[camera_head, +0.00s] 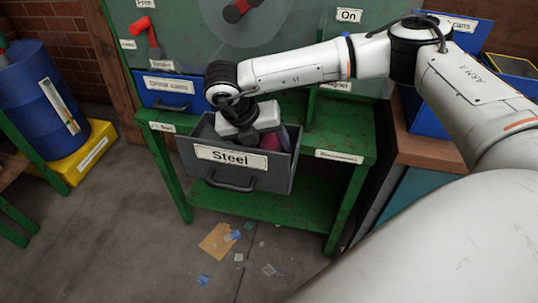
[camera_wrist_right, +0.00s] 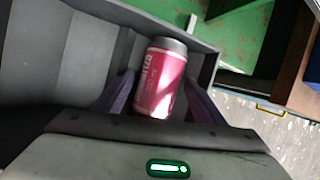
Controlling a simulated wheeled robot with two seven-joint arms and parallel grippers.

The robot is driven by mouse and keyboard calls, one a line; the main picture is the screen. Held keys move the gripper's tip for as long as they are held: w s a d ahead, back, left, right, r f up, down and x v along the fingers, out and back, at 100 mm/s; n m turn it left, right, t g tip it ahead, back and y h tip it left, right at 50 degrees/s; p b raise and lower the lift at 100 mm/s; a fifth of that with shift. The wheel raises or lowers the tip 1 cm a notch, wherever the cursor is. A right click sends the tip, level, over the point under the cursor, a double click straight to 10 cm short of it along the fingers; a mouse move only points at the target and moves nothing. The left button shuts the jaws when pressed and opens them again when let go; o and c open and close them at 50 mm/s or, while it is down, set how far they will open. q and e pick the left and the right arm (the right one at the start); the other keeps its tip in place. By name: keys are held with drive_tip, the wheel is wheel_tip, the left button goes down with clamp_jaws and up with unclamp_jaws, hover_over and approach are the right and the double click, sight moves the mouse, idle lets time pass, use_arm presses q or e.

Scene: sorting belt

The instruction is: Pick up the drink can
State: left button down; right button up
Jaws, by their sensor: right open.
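The drink can (camera_wrist_right: 160,78) is pink-red with a grey end and pale lettering. In the wrist view it lies inside the grey drawer (camera_wrist_right: 60,60). My right gripper (camera_wrist_right: 161,98) is open, with one purple finger on each side of the can; I cannot tell whether they touch it. In the head view the right arm reaches down into the pulled-out drawer labelled Steel (camera_head: 235,178), and a dark red part of the can (camera_head: 270,142) shows beside the gripper. The rest of it is hidden. My left gripper is not in view.
The drawer's walls stand close around the gripper. A green bench (camera_head: 340,150) supports it. A blue drawer labelled Drink cans (camera_head: 168,90) is behind at the left. A blue barrel (camera_head: 40,95) stands far left. Paper scraps (camera_head: 220,240) litter the open floor.

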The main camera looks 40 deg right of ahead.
drive_tip(key=c, duration=0.8)
drive_tip(key=shift+r, duration=0.1)
drive_tip(key=shift+c, duration=0.4)
